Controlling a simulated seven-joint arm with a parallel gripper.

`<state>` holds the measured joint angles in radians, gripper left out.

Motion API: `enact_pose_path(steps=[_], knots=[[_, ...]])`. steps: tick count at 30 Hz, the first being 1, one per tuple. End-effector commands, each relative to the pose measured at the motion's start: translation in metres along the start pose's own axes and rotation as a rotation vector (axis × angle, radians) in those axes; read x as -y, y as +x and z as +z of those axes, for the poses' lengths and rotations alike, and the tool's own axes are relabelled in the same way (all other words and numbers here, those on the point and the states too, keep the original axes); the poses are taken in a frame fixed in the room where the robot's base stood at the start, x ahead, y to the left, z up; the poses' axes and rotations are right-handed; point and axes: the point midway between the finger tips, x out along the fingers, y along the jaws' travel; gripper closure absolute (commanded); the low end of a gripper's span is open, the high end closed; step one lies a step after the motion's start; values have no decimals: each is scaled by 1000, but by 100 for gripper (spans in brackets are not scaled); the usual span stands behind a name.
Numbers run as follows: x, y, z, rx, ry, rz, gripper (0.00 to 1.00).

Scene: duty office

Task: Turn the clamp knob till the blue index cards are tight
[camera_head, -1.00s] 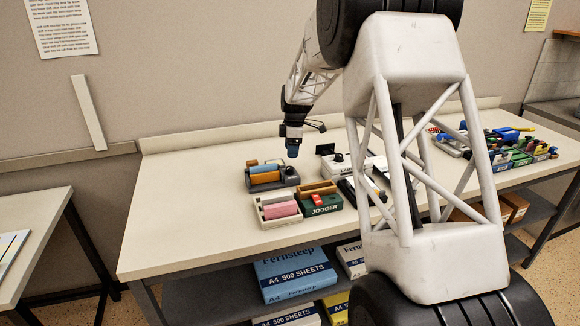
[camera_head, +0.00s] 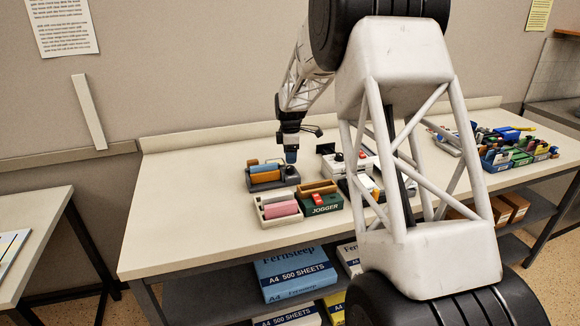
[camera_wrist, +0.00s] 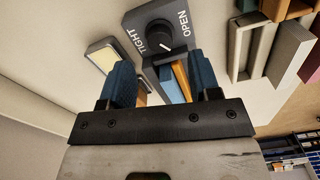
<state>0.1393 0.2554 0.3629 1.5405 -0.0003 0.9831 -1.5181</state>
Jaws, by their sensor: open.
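The clamp knob (camera_wrist: 159,34) is a round black dial with a white pointer line, between the words TIGHT and OPEN on a dark grey block. In the wrist view it lies ahead of my gripper (camera_wrist: 160,80), whose blue-padded fingers are apart with nothing gripped. My gripper (camera_head: 290,156) is above the clamp's right end; the knob cannot be made out there.
A pale tray with a pink roll (camera_head: 281,209) and a green JOGGER box (camera_head: 322,207) stand in front of the clamp. A white device (camera_head: 340,165) stands to its right. The table (camera_head: 190,190) is clear at left.

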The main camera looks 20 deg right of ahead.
Motion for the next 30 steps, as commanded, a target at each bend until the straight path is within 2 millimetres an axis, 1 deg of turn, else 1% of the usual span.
enact_pose_path(steps=[1, 6, 12, 16, 24, 25, 30], knots=[[0, 7, 0, 0, 0, -1, 43], [0, 27, 0, 0, 0, -2, 43], [0, 44, 0, 0, 0, -1, 43], [0, 49, 0, 0, 0, 0, 43], [0, 49, 0, 0, 0, 0, 43], [0, 49, 0, 0, 0, 0, 45], [0, 49, 0, 0, 0, 0, 71]])
